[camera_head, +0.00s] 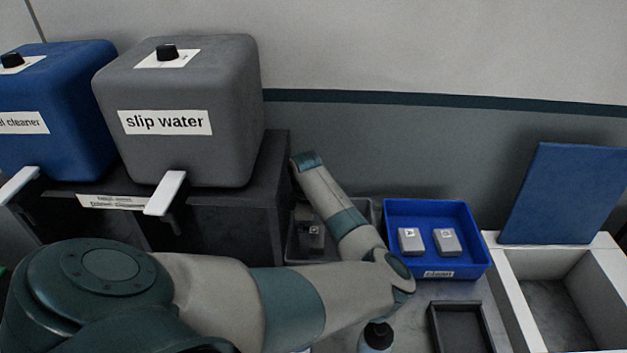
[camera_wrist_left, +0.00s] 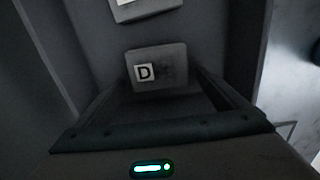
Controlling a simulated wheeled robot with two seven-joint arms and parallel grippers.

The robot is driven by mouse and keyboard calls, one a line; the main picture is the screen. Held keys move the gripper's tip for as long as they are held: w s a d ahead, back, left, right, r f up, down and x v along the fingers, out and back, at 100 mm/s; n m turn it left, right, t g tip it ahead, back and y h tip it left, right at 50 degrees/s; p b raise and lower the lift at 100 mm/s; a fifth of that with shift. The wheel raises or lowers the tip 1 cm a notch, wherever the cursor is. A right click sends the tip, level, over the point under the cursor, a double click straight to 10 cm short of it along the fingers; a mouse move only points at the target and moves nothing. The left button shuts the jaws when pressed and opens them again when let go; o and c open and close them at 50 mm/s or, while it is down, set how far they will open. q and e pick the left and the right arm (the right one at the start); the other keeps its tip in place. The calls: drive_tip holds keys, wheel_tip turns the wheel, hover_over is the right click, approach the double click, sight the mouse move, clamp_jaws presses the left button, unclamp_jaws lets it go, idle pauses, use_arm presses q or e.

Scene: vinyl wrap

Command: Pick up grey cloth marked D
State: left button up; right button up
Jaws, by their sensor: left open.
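The grey cloth marked D (camera_wrist_left: 157,68) is a small block-like pad with a white letter label. It lies in a dark grey bin; in the left wrist view it is just ahead of my left gripper (camera_wrist_left: 165,92), between the open fingers' line. I cannot tell whether the fingers touch it. In the head view my left gripper (camera_head: 305,214) reaches down into the grey bin (camera_head: 374,212), partly hidden by my own arm. A small grey cloth (camera_head: 316,238) shows there, its letter unreadable. My right gripper is not in view.
Another grey cloth (camera_wrist_left: 145,9) lies farther in the bin. A blue tray (camera_head: 465,263) beside it holds two grey cloths. A grey "slip water" tank (camera_head: 180,90) stands left. A bottle (camera_head: 376,338), dark tray (camera_head: 435,325) and white frame (camera_head: 507,285) are nearby.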

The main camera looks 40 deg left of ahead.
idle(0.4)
use_arm(q)
drive_tip(key=c, duration=1.1)
drive_tip(key=shift+c, duration=0.2)
wheel_tip(320, 180, up, 18)
drive_tip(key=b, duration=0.4)
drive_tip(key=shift+b, duration=0.3)
